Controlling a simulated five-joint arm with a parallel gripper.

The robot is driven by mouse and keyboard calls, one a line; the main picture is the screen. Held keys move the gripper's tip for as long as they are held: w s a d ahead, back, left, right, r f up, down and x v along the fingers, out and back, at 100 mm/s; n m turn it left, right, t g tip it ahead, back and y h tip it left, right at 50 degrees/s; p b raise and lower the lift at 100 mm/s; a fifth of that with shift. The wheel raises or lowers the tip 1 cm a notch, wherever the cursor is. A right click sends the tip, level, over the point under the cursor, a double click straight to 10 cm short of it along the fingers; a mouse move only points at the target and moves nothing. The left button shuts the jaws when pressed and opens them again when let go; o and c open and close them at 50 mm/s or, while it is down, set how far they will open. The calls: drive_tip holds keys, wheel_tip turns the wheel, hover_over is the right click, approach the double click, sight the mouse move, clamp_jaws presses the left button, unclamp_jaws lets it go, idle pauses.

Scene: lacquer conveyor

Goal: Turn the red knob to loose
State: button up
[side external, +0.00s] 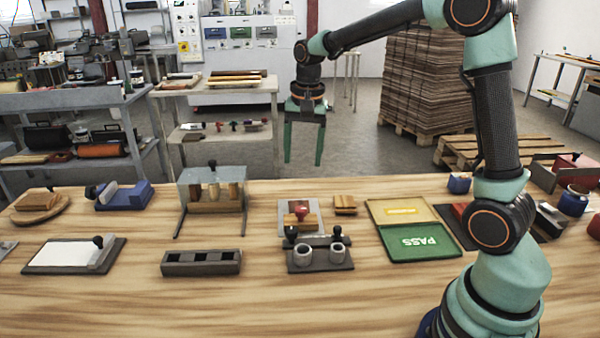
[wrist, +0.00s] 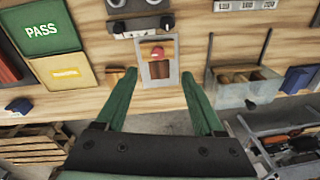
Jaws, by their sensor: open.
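The red knob (side external: 302,211) sits on a light brown wooden block (side external: 291,220) over a pale metal plate (side external: 314,214), near the middle of the table. In the wrist view the red knob (wrist: 157,53) shows on its block, slightly above the space between my fingertips. Any loose or tight marking is too small to read. My gripper (side external: 304,158) hangs with its green fingers pointing down, raised near the table's far edge, apart from the knob. In the wrist view my gripper (wrist: 157,82) is open and empty.
A dark fixture with two pale cups (side external: 320,256) stands in front of the knob. A small wooden block (side external: 345,204) lies to its right, then the green PASS panel (side external: 418,241). A stand with wooden-handled tools (side external: 212,192) is on the left. Bare wood lies between these.

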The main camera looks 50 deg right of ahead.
sight(301, 208)
drive_tip(key=f, duration=0.5)
drive_tip(key=w+d+f+m, duration=0.1)
drive_tip(key=f, duration=0.4)
drive_tip(key=w+d+f+m+g, duration=0.1)
drive_tip(key=f, duration=0.4)
drive_tip(key=shift+w+f, duration=0.2)
drive_tip(key=shift+f, duration=0.2)
clamp_jaws()
